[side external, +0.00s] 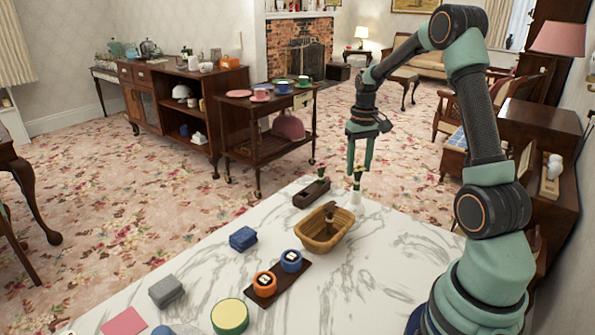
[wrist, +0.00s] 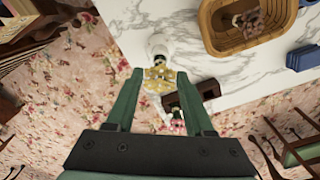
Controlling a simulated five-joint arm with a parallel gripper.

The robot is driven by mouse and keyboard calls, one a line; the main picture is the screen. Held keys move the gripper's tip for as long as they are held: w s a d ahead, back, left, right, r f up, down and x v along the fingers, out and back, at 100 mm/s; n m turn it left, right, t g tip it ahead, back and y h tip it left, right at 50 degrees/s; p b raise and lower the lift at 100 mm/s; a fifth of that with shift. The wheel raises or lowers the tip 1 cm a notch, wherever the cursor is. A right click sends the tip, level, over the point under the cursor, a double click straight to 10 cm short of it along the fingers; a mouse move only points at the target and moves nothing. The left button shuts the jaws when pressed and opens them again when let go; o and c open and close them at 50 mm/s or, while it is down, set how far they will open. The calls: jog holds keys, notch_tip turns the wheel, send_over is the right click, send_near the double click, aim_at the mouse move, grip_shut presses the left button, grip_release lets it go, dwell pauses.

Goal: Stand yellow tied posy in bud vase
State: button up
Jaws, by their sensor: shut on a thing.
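My gripper (side external: 359,168) points straight down at the far end of the marble table, its fingers shut on the yellow tied posy (side external: 357,174). In the wrist view, the yellow flower heads (wrist: 158,80) show between the fingertips (wrist: 160,76). The white bud vase (side external: 355,197) stands directly below the posy, and in the wrist view it (wrist: 160,45) shows just beyond the flowers. The dark stem meets the vase mouth in both views; I cannot tell whether its end is inside or only above.
A dark wooden box (side external: 311,193) with a pink-flowered posy (wrist: 175,122) stands beside the vase. A wicker basket (side external: 323,240) sits close in front. Blue folded cloths (side external: 243,238) and a dark tray (side external: 279,279) with round containers lie nearer. Marble right of the basket is clear.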

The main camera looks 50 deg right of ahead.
jog(key=shift+f, duration=0.7)
jog(key=o, duration=1.2)
notch_tip(320, 180, up, 12)
